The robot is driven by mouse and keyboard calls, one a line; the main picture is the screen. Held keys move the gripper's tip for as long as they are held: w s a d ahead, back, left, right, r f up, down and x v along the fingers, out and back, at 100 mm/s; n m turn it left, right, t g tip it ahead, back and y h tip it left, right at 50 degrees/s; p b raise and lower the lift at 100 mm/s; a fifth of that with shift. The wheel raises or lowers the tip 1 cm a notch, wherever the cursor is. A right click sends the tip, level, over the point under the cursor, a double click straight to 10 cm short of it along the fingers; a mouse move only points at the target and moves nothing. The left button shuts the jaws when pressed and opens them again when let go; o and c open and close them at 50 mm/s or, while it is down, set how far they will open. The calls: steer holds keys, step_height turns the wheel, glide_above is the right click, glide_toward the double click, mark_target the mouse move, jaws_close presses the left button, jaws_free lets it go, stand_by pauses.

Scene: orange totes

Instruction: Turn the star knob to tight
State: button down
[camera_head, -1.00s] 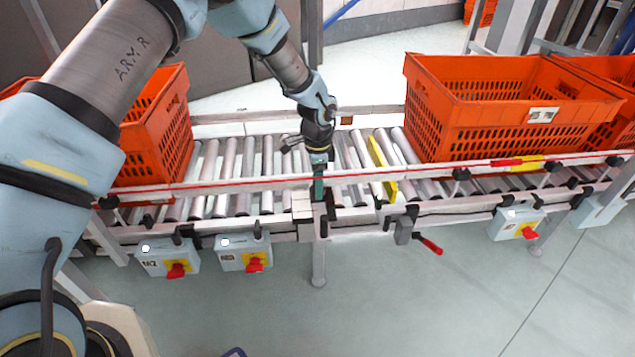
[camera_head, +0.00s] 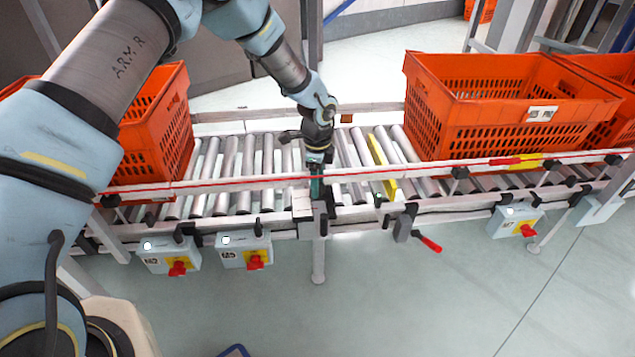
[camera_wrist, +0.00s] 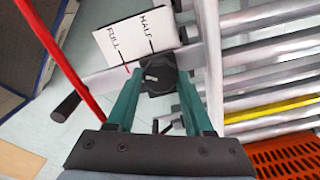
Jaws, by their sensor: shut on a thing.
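The star knob (camera_wrist: 158,78) is dark, with a small white mark on its face, in the middle of the wrist view. My gripper (camera_wrist: 160,84) has its green fingers on either side of the knob and is shut on it. Beyond the knob a white label (camera_wrist: 137,36) reads FULL on the left and HALF on the right, each with a black line. No word "tight" is legible. In the head view my gripper (camera_head: 317,190) points down at the conveyor's front rail, and it hides the knob there.
A roller conveyor (camera_head: 230,165) runs across the view with orange totes at left (camera_head: 160,130) and right (camera_head: 490,110). A red-striped rail (camera_head: 400,170) runs along its front. A red-handled crank (camera_head: 428,243) and grey switch boxes (camera_head: 243,250) hang below. The floor in front is mostly clear.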

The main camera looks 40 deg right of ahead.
steer(key=shift+c, duration=1.4)
jaws_free()
step_height(320, 180, up, 11)
steer(key=shift+b, duration=0.3)
steer(key=shift+f, duration=0.1)
